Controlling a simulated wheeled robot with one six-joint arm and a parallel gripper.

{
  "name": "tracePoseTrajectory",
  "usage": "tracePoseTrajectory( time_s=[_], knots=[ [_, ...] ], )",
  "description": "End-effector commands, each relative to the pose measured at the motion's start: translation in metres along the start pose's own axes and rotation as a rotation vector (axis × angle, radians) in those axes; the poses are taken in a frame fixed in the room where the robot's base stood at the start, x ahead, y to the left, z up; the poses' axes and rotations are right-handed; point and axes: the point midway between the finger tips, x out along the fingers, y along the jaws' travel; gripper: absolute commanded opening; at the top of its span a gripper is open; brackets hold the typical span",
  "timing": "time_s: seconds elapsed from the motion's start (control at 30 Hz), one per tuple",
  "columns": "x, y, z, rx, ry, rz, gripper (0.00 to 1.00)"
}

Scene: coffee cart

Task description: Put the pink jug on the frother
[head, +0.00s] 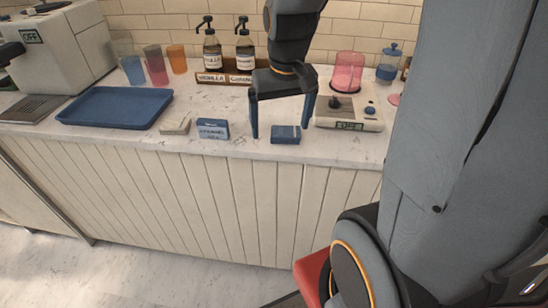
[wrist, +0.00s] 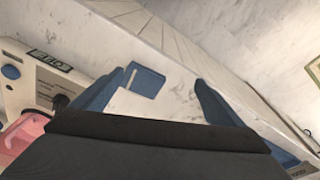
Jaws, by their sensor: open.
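The pink jug (head: 347,72) stands upright on the white frother (head: 350,122) at the right of the counter. The frother has a dark knob and a small display reading "OFF". In the wrist view, part of the jug (wrist: 27,132) and the frother (wrist: 22,75) show at the left edge. My gripper (head: 283,138) is open and empty, pointing down over the counter just left of the frother. It is apart from the jug. Its two blue fingers (wrist: 160,92) are spread wide in the wrist view.
A small blue box (head: 286,135) lies near the front edge by my gripper. Another blue box (head: 213,129), a blue tray (head: 117,108), coloured cups (head: 155,65), syrup bottles (head: 213,50) and a lidded blue jar (head: 388,65) are on the counter (head: 190,148).

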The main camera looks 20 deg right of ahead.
Motion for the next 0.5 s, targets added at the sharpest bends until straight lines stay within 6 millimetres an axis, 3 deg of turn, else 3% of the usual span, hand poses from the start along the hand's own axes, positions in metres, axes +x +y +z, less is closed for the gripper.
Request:
tracePoseTrajectory(
  time_s=[0.03,0.1,0.2,0.3,0.5],
  knots=[
    [0.010,-0.018,0.028,-0.044,-0.025,-0.006,0.92],
    [0.020,-0.032,0.057,-0.084,-0.048,-0.010,0.92],
    [0.027,-0.043,0.083,-0.118,-0.067,-0.013,0.92],
    [0.030,-0.046,0.093,-0.130,-0.073,-0.014,0.92],
    [0.030,-0.045,0.093,-0.129,-0.074,-0.014,0.92]
  ],
)
